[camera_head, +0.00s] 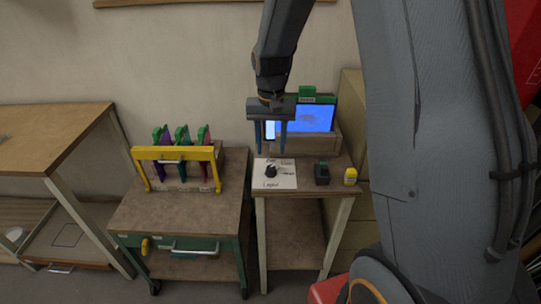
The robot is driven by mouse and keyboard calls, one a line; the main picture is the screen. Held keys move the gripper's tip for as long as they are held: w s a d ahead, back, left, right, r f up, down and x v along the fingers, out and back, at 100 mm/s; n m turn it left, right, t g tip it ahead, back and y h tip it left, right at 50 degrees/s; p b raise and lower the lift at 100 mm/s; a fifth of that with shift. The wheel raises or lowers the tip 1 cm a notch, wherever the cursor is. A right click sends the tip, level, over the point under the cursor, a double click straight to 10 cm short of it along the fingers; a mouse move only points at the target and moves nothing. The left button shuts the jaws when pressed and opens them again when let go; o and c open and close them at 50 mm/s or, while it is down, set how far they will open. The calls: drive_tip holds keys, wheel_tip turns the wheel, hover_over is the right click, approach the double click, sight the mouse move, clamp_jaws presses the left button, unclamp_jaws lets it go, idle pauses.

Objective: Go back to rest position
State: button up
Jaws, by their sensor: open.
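My gripper (271,137) hangs from my arm, pointing down, in front of the lit blue screen (313,117). Its two fingers are apart and nothing shows between them except the background. It is above the small table (314,177), over a white labelled sheet (275,174) with a dark knob (271,171) on it. The gripper appears clear of the sheet, though the exact height is hard to judge. My large grey arm links cover the right side of the view.
A dark block (322,174) and a yellow bottle (350,177) stand on the small table. Left is a cart (182,219) with a yellow-framed rack (177,154) holding coloured items. A wooden table (45,139) stands far left. A tan cabinet (352,120) is behind, right.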

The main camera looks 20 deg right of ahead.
drive_tip(key=shift+r, duration=0.3)
drive_tip(key=shift+s+r, duration=0.1)
drive_tip(key=shift+s, duration=0.2)
drive_tip(key=s+n+t+b, duration=0.1)
drive_tip(key=s+n+b, duration=0.1)
drive_tip(key=s, duration=1.5)
drive_tip(key=shift+a+r+n, duration=0.25)
drive_tip(key=shift+r+n, duration=0.1)
drive_tip(key=shift+n, duration=0.45)
drive_tip(key=shift+c, duration=0.4)
